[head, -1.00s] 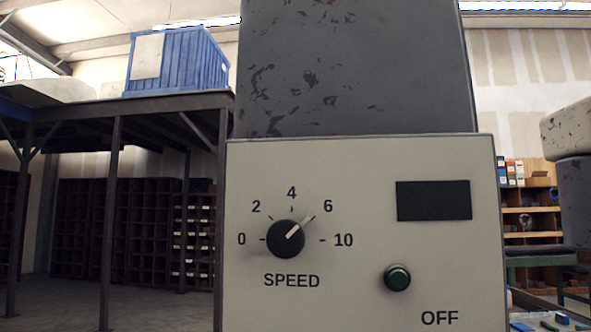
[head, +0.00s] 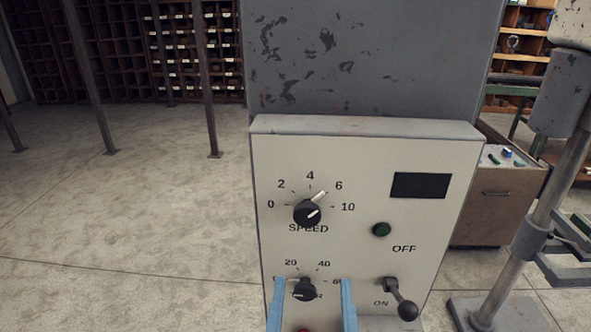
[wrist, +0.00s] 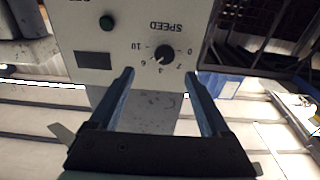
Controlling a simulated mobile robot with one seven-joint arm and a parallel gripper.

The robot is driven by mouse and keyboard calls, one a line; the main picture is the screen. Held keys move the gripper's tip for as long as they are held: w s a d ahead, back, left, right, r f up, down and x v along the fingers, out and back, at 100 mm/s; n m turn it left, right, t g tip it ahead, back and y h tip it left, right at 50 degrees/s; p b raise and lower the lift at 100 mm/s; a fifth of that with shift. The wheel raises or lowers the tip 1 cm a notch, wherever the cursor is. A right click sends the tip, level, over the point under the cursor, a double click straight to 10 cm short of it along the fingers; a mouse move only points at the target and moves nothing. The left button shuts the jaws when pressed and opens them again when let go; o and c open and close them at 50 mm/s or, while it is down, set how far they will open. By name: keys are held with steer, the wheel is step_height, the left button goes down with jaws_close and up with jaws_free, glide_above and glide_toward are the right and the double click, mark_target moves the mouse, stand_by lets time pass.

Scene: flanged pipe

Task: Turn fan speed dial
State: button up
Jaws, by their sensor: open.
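The speed dial (head: 307,213) is a round black knob with a white pointer on a pale control panel (head: 350,160). Its pointer aims up and right, close to the 6 mark. In the wrist view, which is upside down, the dial (wrist: 164,54) lies beyond my fingertips, between their lines and toward the right one. My gripper (head: 312,283) has two blue fingers, apart and empty. In the head view they overlap the panel below the speed dial, on both sides of a lower dial (head: 303,290). The fingers (wrist: 160,75) do not touch the speed dial.
A green button (head: 381,230), a dark display (head: 420,185) and a lever switch (head: 405,305) with OFF and ON labels are on the panel's right. A grey post (head: 520,240) stands to the right.

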mark_target(307, 219)
steer(key=shift+g, duration=0.5)
steer(key=w, duration=0.3)
steer(key=w+r, duration=0.1)
steer(key=w, duration=0.2)
steer(key=w+a+r+p, duration=0.1)
steer(key=w, duration=0.3)
steer(key=shift+w+f, duration=0.15)
steer(key=shift+w, duration=0.25)
jaws_close()
